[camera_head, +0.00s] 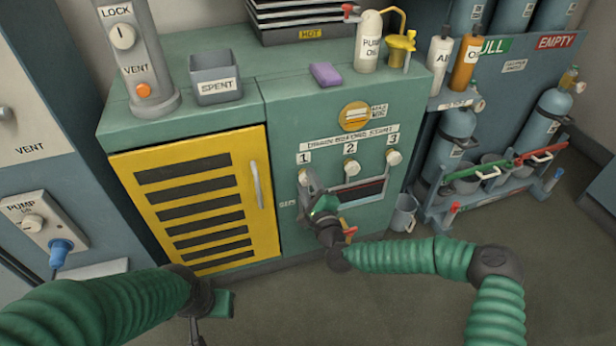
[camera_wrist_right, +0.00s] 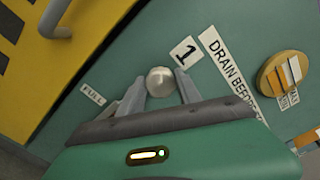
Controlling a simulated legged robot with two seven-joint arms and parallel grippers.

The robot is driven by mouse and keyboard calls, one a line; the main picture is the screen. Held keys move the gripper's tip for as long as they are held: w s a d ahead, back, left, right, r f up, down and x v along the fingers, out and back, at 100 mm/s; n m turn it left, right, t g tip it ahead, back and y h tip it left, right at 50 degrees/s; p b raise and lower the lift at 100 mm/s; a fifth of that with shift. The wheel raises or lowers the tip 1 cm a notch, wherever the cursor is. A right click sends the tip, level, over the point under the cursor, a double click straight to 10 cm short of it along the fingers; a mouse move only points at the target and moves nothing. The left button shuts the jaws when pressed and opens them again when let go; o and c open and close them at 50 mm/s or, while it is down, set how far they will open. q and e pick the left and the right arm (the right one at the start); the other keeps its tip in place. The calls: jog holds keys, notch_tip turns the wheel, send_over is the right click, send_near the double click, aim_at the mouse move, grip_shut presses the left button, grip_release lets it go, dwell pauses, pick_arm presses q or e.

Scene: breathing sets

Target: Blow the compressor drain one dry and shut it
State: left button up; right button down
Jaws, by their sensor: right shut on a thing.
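The compressor's green front panel (camera_head: 360,112) carries a row of drain knobs under a "DRAIN BEFORE START" label. Drain knob 1 (camera_head: 304,178) is at the left, with knob 2 (camera_head: 351,167) and knob 3 (camera_head: 394,157) to its right. My right gripper (camera_head: 309,188) is at drain one; in the right wrist view its fingers (camera_wrist_right: 160,90) are shut on the round pale knob (camera_wrist_right: 160,81), just beside the "1" label. The knob's stem is hidden. My left gripper (camera_head: 205,303) is low at the left, away from the panel; its fingertips are not clear.
A yellow louvred door (camera_head: 197,200) with a handle is left of the drains. A grey jug (camera_head: 404,213) stands at the panel's right foot. The SPENT bin (camera_head: 216,86), purple sponge (camera_head: 325,74) and pump oil bottle (camera_head: 368,42) are on top. A cylinder rack (camera_head: 470,210) stands right.

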jog(key=n+p, duration=0.1)
jog(key=n, duration=0.1)
jog(key=n+p, duration=0.2)
jog(key=n, duration=0.1)
jog(key=shift+s+a+f+n, duration=0.1)
jog(key=shift+a+n, duration=0.05)
jog(key=shift+n, duration=0.15)
jog(key=n+p, duration=0.2)
jog(key=n, duration=0.2)
jog(key=shift+f+p, duration=0.2)
jog(key=shift+p, duration=0.15)
jog(key=n+p, duration=0.2)
jog(key=n, duration=0.4)
jog(key=shift+f, duration=0.15)
jog(key=shift+d+f+n+p, duration=0.15)
jog(key=shift+n+p, duration=0.2)
jog(key=shift+n, duration=0.9)
jog(key=shift+d+f+n+p, duration=0.1)
jog(key=shift+n+p, duration=0.2)
jog(key=shift+n, duration=0.95)
jog(key=c, duration=1)
grip_release()
jog(key=shift+c, duration=0.2)
jog(key=shift+o, duration=1)
jog(key=shift+r, duration=0.2)
